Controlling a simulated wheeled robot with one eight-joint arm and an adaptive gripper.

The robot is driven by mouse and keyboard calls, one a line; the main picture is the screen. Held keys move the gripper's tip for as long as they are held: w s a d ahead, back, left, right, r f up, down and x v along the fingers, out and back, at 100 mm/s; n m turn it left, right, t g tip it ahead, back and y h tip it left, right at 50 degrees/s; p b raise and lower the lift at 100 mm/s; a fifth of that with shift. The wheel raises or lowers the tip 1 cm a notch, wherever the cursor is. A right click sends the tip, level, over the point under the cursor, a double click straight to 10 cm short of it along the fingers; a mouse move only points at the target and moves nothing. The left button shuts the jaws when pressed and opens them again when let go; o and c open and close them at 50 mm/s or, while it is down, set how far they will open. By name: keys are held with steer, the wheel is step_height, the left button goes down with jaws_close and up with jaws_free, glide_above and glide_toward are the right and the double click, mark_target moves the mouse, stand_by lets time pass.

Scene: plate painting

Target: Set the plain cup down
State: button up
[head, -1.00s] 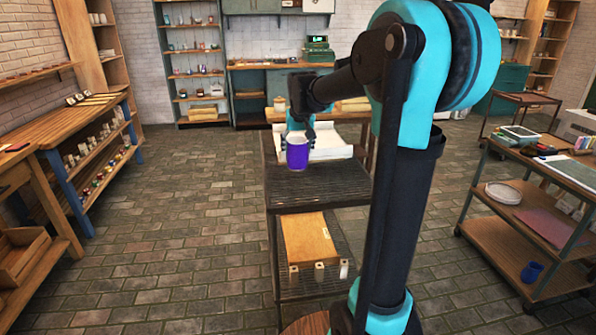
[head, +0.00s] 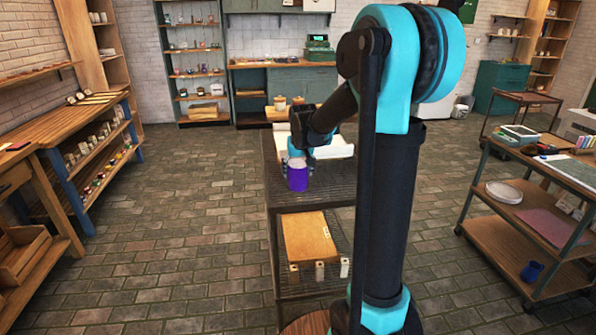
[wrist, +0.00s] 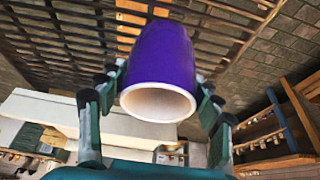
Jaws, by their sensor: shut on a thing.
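The plain cup (head: 297,178) is purple-blue with a whitish inside. In the head view it is at the left part of the dark slatted top of a cart (head: 325,187). I cannot tell whether its base touches the slats. My gripper (head: 297,160) is shut on the cup from above and behind. In the wrist view the cup (wrist: 160,65) sits between the two teal fingers with dark pads (wrist: 155,95), its pale open rim facing the camera. The slats show beyond its far end.
White sheets (head: 338,150) lie on the cart's far end. A wooden box (head: 308,236) is on the shelf below. A trolley (head: 555,205) with a dish stands at right, a blue-edged shelf bench (head: 98,150) at left. Brick floor between is open.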

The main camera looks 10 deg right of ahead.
steer(key=o, duration=1.4)
steer(key=v, duration=1.2)
steer(key=s+d+f, duration=0.2)
steer(key=s+f, duration=0.9)
steer(key=s, duration=0.2)
steer(key=s+d+f, duration=0.2)
steer(key=s+f, duration=0.9)
steer(key=s, duration=0.2)
steer(key=shift+s, duration=0.3)
steer(key=shift+d, duration=0.1)
